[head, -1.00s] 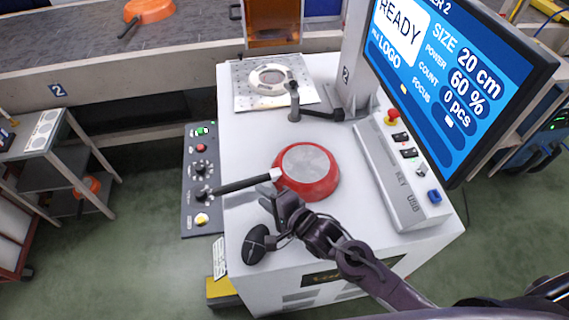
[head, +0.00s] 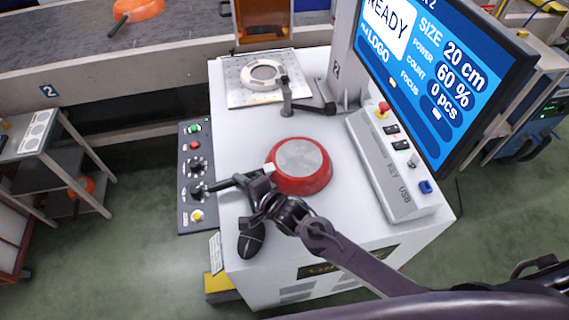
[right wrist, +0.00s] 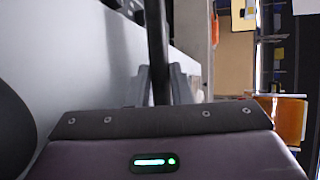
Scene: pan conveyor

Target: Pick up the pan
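The red pan (head: 300,166) lies upside down on the white machine top, its grey base facing up. Its dark handle (head: 222,183) points left toward the knob panel and also shows upright in the right wrist view (right wrist: 157,45). My right gripper (head: 258,188) is at the handle, close to the pan body. In the right wrist view its two grey fingers (right wrist: 160,88) stand one on each side of the handle, very near it. Whether they press on it cannot be told. My left gripper is not in view.
A black mouse-shaped object (head: 251,238) lies just below the handle. A knob panel (head: 197,175) is at the left edge. A key box (head: 392,165) and a monitor (head: 440,75) stand right. A perforated plate (head: 262,80) with a clamp (head: 288,98) lies behind.

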